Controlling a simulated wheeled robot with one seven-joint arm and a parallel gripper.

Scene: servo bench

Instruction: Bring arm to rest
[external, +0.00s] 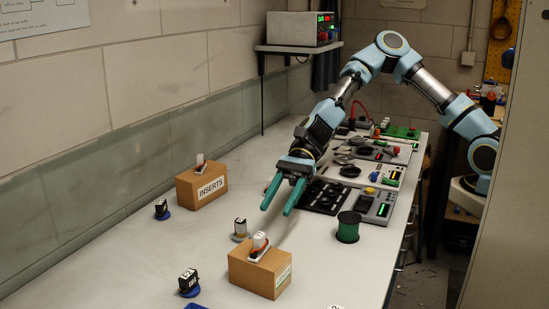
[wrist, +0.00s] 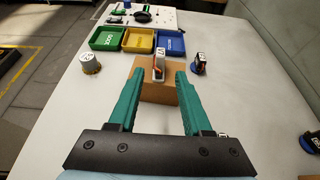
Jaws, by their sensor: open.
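My gripper (external: 281,195) has two green fingers, spread apart and empty. In the external view it hangs above the long pale bench (external: 150,262), behind the nearer cardboard box. My blue and silver arm (external: 427,85) reaches in from the right, bent at a high elbow. In the wrist view my gripper (wrist: 160,85) points toward a cardboard box (wrist: 160,70) with a small white and red part (wrist: 158,62) on top. I cannot tell the exact gap between the fingers and the box.
The INSERTS box (external: 202,185), nearer box (external: 260,270), small servos on blue discs (external: 189,283) and a green spool (external: 348,228) stand on the bench. Test stations (external: 376,205) line its right side. Green (wrist: 105,39), yellow (wrist: 138,40) and blue (wrist: 170,43) trays lie ahead.

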